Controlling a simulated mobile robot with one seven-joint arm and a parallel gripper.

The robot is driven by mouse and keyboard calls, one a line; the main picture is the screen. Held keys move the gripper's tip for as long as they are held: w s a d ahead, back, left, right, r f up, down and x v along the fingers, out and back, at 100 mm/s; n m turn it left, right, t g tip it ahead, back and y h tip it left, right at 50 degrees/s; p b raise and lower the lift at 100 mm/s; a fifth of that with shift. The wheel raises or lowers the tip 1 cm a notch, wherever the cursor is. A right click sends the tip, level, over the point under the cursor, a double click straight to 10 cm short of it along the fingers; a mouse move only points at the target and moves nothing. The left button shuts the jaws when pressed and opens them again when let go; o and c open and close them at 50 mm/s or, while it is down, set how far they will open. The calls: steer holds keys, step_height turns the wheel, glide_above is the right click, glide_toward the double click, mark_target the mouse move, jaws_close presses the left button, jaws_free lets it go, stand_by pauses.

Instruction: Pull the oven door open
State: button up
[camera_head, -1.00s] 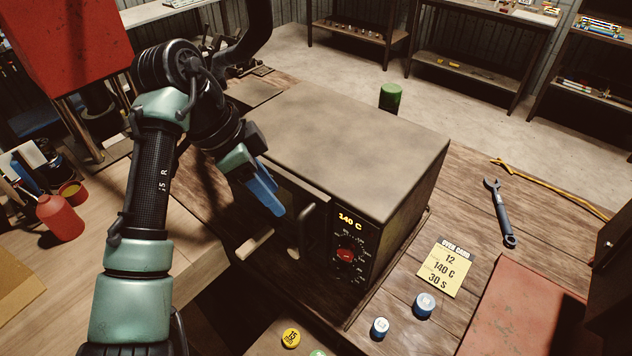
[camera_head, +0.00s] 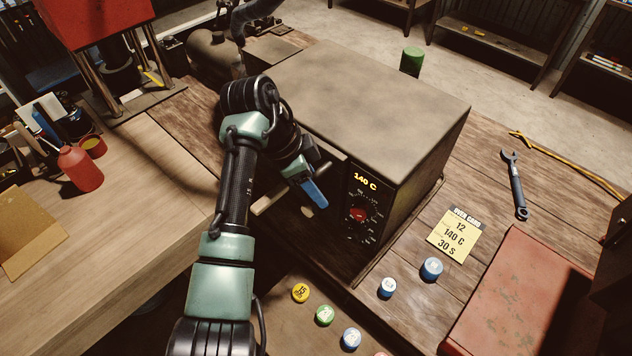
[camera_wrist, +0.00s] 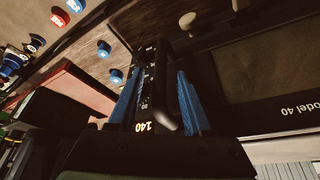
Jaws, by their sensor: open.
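The oven (camera_head: 375,95) is a grey-brown box on the wooden bench, with a lit 140 C display and a red knob on its front. My gripper (camera_head: 315,190) is at the oven's front, left of the control panel; one blue finger shows in the head view. In the wrist view my gripper (camera_wrist: 160,80) is open, with a blue finger on each side of the dark door handle (camera_wrist: 164,100). Contact with the handle cannot be told. The oven door (camera_wrist: 285,115), marked Model 40, fills the right of that view and looks shut. My arm hides most of it in the head view.
An oven card (camera_head: 453,233), blue-topped pieces (camera_head: 431,268) and a wrench (camera_head: 514,185) lie right of the oven. A red case (camera_head: 515,295) is at the lower right. A red bottle (camera_head: 80,168) stands at the left.

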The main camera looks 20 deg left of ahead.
steer(key=shift+w+f, duration=0.1)
jaws_close()
stand_by(1.4)
